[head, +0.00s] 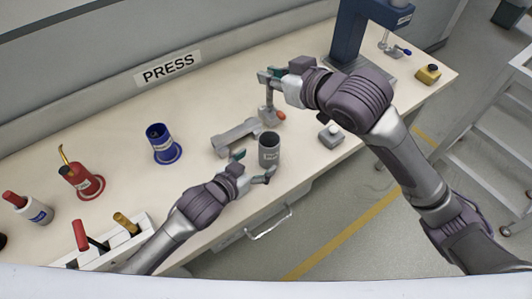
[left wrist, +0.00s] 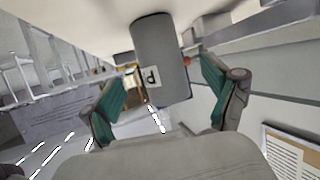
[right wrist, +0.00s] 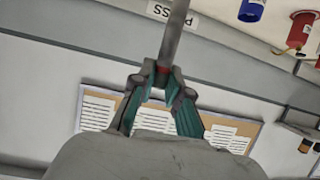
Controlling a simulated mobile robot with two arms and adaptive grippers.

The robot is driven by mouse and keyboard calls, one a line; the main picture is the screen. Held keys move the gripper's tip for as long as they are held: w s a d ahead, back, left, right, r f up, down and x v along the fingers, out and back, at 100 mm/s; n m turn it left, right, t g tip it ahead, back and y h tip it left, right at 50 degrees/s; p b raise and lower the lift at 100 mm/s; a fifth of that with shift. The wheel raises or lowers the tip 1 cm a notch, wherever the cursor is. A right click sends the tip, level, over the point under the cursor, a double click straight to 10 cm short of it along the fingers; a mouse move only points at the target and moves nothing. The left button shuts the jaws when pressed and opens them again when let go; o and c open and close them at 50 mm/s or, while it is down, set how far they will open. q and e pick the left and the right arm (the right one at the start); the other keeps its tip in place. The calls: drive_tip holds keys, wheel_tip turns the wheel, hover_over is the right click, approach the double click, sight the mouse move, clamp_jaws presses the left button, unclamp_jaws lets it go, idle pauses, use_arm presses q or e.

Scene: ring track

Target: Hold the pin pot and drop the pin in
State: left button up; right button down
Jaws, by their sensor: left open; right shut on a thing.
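The pin pot (head: 269,152) is a dark grey cylinder with an open top and a pale label, standing upright near the bench's front edge. My left gripper (head: 256,165) is open beside it, low on its left side. In the left wrist view the pot (left wrist: 160,55) stands ahead of the spread fingers; I cannot tell whether they touch it. My right gripper (head: 266,78) is above and beyond the pot, shut on the pin. The grey pin (right wrist: 174,35) extends from the fingertips in the right wrist view, with a red band at the grip. Its far end is out of that view.
A grey fixture (head: 236,137) lies just behind the pot. A small grey button box (head: 331,135) is to its right. A blue pot (head: 162,144) and red oil can (head: 80,181) stand left. A blue press (head: 352,40) stands at the back right.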

sight(264, 157)
use_arm(q)
drive_tip(key=x, duration=0.6)
drive_tip(key=shift+w+d+f, duration=0.15)
drive_tip(key=shift+w+d, duration=0.1)
drive_tip(key=c, duration=1.3)
drive_tip(key=shift+o, duration=0.2)
